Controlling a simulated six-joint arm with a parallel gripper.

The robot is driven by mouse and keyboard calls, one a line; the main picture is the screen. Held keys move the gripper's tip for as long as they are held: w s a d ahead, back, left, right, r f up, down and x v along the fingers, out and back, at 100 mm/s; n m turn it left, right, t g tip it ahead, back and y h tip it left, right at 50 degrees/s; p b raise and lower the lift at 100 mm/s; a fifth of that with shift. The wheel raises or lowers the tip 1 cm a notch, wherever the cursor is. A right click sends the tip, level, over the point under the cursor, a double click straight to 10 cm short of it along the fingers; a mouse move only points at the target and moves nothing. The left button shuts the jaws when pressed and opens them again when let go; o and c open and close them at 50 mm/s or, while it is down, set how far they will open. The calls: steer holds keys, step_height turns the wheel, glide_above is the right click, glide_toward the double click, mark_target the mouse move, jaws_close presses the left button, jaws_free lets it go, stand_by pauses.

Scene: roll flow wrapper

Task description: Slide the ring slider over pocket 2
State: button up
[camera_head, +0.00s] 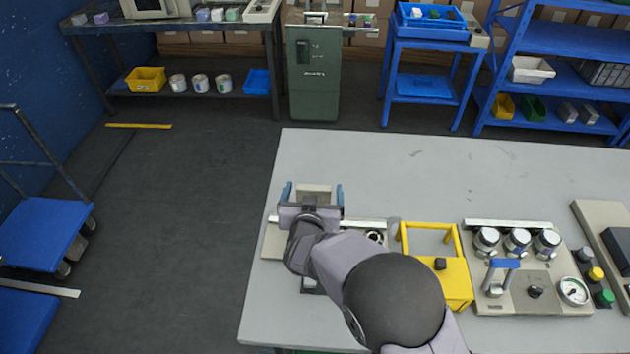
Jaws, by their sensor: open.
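My gripper (314,191) is at the left part of the grey table, seen from above and behind. Its two blue fingers are spread apart. A pale block shows between and beyond them; I cannot tell whether they touch it. Below the gripper lies a beige fixture (271,246) with a light rail (372,225) along it. A dark round part with a pale centre (376,237) shows at the fixture's right end. My arm covers most of the fixture. I cannot make out the ring slider or pocket 2 for certain.
A yellow frame-like box (452,283) with a black knob stands right of the fixture. Further right is a beige panel (540,300) with three metal cylinders, a blue-topped handle (505,263) and a gauge (573,290). The table's back (420,165) is clear.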

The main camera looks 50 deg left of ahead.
steer(key=shift+p+x, duration=0.7)
steer(key=shift+x, duration=1.95)
